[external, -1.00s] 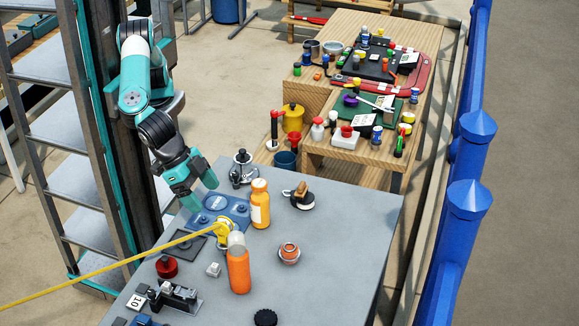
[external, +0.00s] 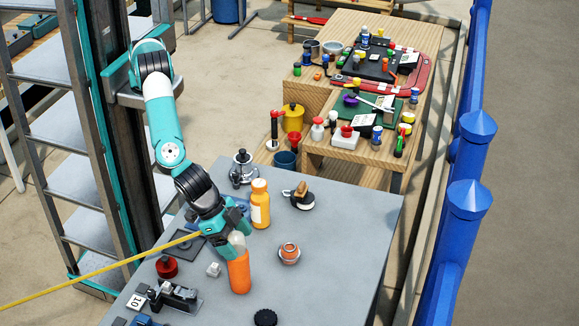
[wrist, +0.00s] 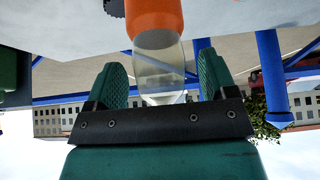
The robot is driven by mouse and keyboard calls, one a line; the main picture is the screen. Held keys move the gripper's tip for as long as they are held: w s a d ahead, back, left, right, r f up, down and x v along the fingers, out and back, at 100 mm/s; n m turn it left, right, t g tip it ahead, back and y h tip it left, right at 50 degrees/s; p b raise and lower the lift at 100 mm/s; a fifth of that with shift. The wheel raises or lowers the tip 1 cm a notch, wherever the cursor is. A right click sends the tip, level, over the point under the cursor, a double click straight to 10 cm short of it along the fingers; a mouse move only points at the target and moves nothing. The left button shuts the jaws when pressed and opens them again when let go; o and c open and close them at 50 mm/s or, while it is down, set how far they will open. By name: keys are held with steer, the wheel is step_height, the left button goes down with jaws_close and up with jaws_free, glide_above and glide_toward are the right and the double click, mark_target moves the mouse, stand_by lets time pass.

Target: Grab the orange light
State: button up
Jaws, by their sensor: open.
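The orange light (external: 239,272) stands upright on the grey table. It has an orange cylinder body and a clear, pale top. My gripper (external: 233,226) is at its top, coming from the upper left in the external view. In the wrist view, the two green fingers of my gripper (wrist: 160,60) are spread, one on each side of the light's clear top (wrist: 160,58). A gap shows on both sides, and the orange body (wrist: 155,18) lies beyond the fingertips. The gripper partly hides the clear top in the external view.
An orange bottle with a white label (external: 260,205) stands close behind the gripper. An orange-and-grey round item (external: 289,254) sits right of the light. A yellow strap (external: 110,260) runs left from near the gripper. A red knob (external: 166,267) lies left. The table's right side is mostly clear.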

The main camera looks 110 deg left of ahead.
steer(key=shift+f, duration=0.15)
steer(key=shift+c, duration=0.2)
jaws_close()
steer(key=shift+r, duration=0.2)
